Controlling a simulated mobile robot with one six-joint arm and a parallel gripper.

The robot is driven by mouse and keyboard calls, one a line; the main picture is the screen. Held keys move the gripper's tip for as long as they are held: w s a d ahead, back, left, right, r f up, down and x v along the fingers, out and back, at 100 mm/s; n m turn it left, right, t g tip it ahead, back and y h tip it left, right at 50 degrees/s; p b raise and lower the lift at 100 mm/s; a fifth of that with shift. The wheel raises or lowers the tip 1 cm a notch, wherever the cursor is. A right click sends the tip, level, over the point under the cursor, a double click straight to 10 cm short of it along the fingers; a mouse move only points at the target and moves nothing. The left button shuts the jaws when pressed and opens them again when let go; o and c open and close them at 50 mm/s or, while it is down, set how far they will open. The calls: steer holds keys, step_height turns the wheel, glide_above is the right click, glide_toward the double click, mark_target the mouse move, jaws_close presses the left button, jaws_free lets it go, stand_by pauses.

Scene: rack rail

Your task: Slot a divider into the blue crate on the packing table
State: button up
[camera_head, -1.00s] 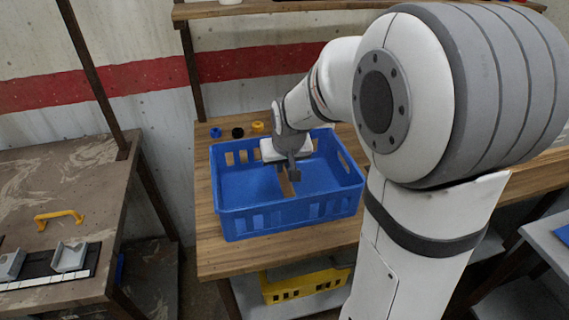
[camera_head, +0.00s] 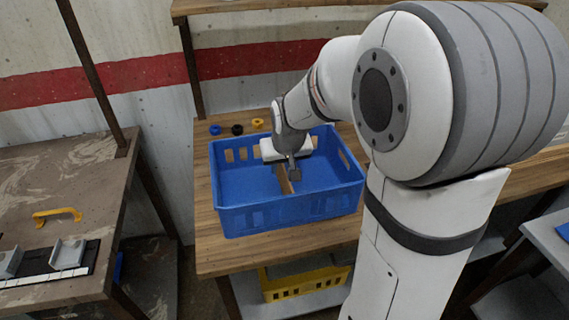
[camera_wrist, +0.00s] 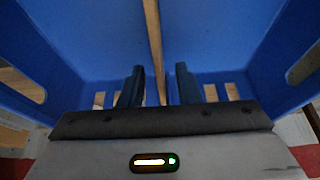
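The blue crate (camera_head: 250,223) sits on the wooden packing table (camera_head: 215,262), and its walls also show in the wrist view (camera_wrist: 60,45). A thin wooden divider (camera_head: 284,182) stands inside the crate near its middle, largely hidden by my gripper. In the wrist view the divider (camera_wrist: 153,40) appears as a narrow edge-on strip running between my fingers. My gripper (camera_head: 289,175) is low over the crate, with its fingers on either side of the divider. In the wrist view the fingers (camera_wrist: 159,72) are apart, with a gap beside the divider. The divider's lower edge is hidden.
Blue (camera_head: 215,130), black (camera_head: 237,130) and yellow (camera_head: 257,123) small round parts lie behind the crate. A yellow crate (camera_head: 305,284) is on the shelf below. A side table at left holds a yellow handle (camera_head: 58,216) and grey blocks. The table's front strip is clear.

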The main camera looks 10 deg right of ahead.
steer(key=v, duration=0.6)
steer(key=shift+s+r, duration=0.15)
steer(key=shift+r, duration=0.15)
steer(key=shift+s+r, duration=0.4)
steer(key=shift+r, duration=0.15)
steer(key=s+f+g+p, duration=0.1)
steer(key=s+p, duration=0.1)
steer(key=s, duration=1.5)
steer(key=shift+s+d+g, duration=0.25)
steer(key=shift+s+g, duration=0.1)
steer(key=shift+g, duration=0.05)
